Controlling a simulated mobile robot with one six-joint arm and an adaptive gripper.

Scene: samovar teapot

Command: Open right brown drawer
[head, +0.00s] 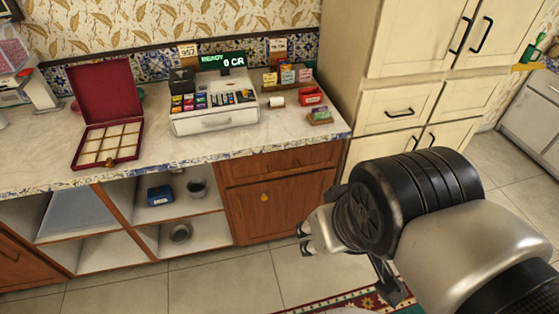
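The right brown drawer (282,163) is a wide wooden front at the top of the brown cabinet under the right end of the counter. It looks closed, flush with the cabinet. I cannot make out a handle on it. A brown door (285,212) with a small orange knob (264,197) is below it. My gripper (304,239) is at the lower middle right, in front of the cabinet's lower right part and apart from the drawer in the picture. My arm hides much of it, so its opening is unclear. Nothing shows held in it.
The marble counter (190,148) carries a cash register (214,112), an open red box (106,118) and small card stands. Open shelves (182,222) at left hold a blue box (160,195) and pots. A cream cupboard (392,108) stands right. Tiled floor (225,285) is clear; a patterned rug (345,302) lies below.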

